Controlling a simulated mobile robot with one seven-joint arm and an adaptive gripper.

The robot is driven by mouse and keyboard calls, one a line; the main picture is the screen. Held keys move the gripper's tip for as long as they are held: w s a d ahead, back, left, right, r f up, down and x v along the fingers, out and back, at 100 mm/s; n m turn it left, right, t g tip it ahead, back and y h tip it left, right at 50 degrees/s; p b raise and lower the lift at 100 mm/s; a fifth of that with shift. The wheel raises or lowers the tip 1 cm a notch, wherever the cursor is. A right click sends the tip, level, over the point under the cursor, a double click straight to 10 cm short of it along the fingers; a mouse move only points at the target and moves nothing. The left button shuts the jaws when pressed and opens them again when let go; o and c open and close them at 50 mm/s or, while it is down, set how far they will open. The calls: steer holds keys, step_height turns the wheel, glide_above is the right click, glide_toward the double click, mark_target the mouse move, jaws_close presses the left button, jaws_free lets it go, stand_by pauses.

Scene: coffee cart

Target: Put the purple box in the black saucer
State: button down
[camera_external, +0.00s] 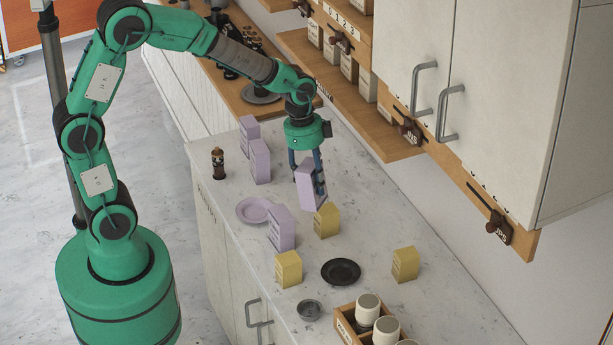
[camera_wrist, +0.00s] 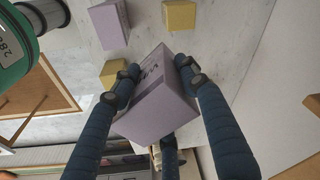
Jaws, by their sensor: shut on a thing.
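My gripper (camera_external: 306,163) is shut on a purple box (camera_external: 310,190) and holds it tilted above the counter. The black saucer (camera_external: 341,271) lies empty on the counter, nearer the camera than the held box. Other purple boxes stand on the counter: one (camera_external: 281,228) beside the purple plate, and two farther back (camera_external: 260,161) (camera_external: 249,133). The black saucer cannot be made out in the wrist view.
Yellow boxes (camera_external: 327,220) (camera_external: 288,269) (camera_external: 405,264) stand around the saucer. A purple plate (camera_external: 255,210), a dark bottle (camera_external: 218,163), a small grey bowl (camera_external: 309,310) and a wooden crate (camera_external: 345,328) with cups share the counter. Wall cabinets (camera_external: 480,90) overhang the right side.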

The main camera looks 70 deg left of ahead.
steer(key=w+d+m+g+y+p, duration=0.1)
steer(key=w+d+m+p, duration=0.15)
steer(key=d+m, duration=0.85)
steer(key=n, duration=0.3)
glide_above(344, 273)
step_height(344, 273, down, 6)
steer(key=shift+r, duration=0.1)
step_height(344, 273, down, 6)
steer(key=shift+b, duration=0.35)
steer(key=shift+f, duration=0.2)
steer(key=shift+f, duration=1.85)
steer(key=shift+f, duration=0.2)
steer(key=c, duration=0.9)
jaws_free()
steer(key=shift+c, duration=0.2)
